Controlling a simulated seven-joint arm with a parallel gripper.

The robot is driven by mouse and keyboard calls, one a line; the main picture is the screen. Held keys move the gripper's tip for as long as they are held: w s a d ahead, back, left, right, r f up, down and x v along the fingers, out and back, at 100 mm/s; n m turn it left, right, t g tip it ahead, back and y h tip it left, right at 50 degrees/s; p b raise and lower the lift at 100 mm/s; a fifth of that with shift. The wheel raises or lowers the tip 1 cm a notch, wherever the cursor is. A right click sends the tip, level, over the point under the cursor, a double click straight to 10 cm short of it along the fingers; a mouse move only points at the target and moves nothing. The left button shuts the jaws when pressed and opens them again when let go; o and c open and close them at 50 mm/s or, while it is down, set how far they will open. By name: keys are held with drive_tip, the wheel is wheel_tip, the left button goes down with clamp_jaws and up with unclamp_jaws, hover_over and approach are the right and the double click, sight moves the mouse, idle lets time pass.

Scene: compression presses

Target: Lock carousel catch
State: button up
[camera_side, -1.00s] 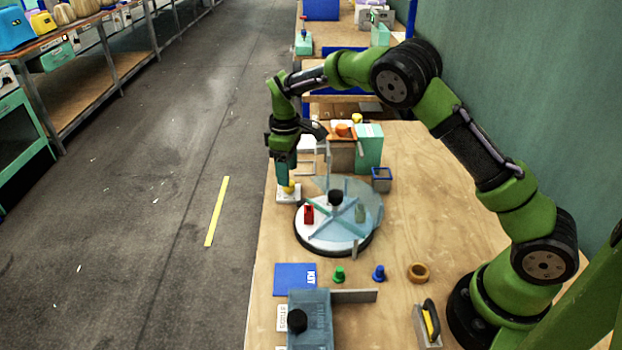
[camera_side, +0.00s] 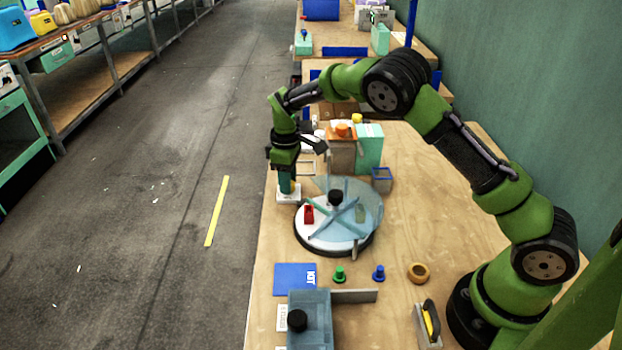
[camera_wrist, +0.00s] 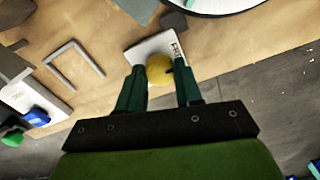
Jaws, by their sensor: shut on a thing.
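The carousel (camera_side: 312,240) is a round white turntable with a dark rim, crossed dividers, a partly clear cover and a black centre knob (camera_side: 335,197). A red piece (camera_side: 309,214) sits in one compartment. The catch is a yellow knob (camera_wrist: 158,68) on a small white plate (camera_wrist: 148,46) with partly visible lettering; the plate (camera_side: 284,199) is left of the carousel in the side view. My gripper (camera_wrist: 160,76) is shut on the yellow knob, one finger on each side. In the side view my gripper (camera_side: 286,188) points down at the plate and hides the knob.
Behind the carousel stand a teal box (camera_side: 369,150) and a small grey open bin (camera_side: 382,180). In front lie a blue KIT panel (camera_side: 294,276), a green peg (camera_side: 339,274), a blue peg (camera_side: 378,272) and an orange ring (camera_side: 418,272). The table's right side is mostly clear.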

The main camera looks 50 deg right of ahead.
drive_tip(key=shift+m, duration=0.4)
drive_tip(key=m, duration=0.3)
drive_tip(key=shift+r+m, duration=0.1)
drive_tip(key=shift+m, duration=0.3)
drive_tip(key=m, duration=1.3)
drive_tip(key=shift+d+m, duration=0.1)
drive_tip(key=shift+m, duration=0.2)
drive_tip(key=o, duration=1)
drive_tip(key=shift+o, duration=0.2)
wheel_tip(320, 180, up, 17)
